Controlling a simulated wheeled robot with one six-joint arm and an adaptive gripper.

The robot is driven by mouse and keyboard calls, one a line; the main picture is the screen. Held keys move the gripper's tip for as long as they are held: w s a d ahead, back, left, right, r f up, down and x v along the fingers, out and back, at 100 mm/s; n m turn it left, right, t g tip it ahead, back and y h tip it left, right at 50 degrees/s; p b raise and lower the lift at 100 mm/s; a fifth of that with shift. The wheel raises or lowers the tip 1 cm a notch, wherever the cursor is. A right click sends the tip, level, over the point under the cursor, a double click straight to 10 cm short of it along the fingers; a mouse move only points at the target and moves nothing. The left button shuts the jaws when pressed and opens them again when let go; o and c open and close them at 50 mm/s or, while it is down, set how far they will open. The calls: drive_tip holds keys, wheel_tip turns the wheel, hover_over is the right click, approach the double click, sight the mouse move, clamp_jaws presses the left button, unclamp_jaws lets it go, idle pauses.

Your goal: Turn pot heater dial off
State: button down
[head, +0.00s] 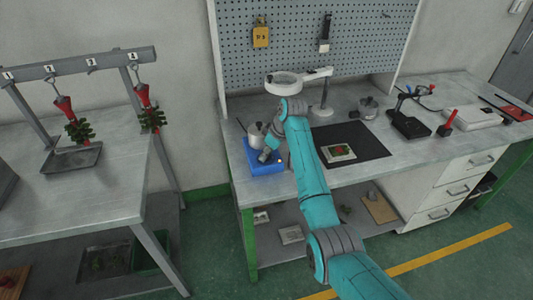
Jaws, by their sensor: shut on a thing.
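The pot heater (256,171) is a blue box near the left front corner of the workbench. A grey metal pot (257,133) sits on it. A small yellow spot (279,161) shows on its right side, perhaps a light. My teal arm reaches in from the lower right. My gripper (265,157) points down at the front of the heater and looks closed at the dial. The dial itself is hidden by the gripper, so its setting does not show.
A ring lamp (284,83) stands close behind my wrist. A black mat (352,145) with a small framed piece (338,153) lies to the right of my arm. A rack with hanging red and green pieces (78,127) stands on the left table (40,205).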

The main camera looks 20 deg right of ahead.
drive_tip(key=shift+n+g+y, duration=0.5)
drive_tip(key=shift+n+g, duration=0.2)
drive_tip(key=shift+n, duration=1.6)
drive_tip(key=c, duration=0.8)
unclamp_jaws()
drive_tip(key=shift+w+d, duration=0.1)
drive_tip(key=shift+c, duration=0.2)
drive_tip(key=v, duration=1.2)
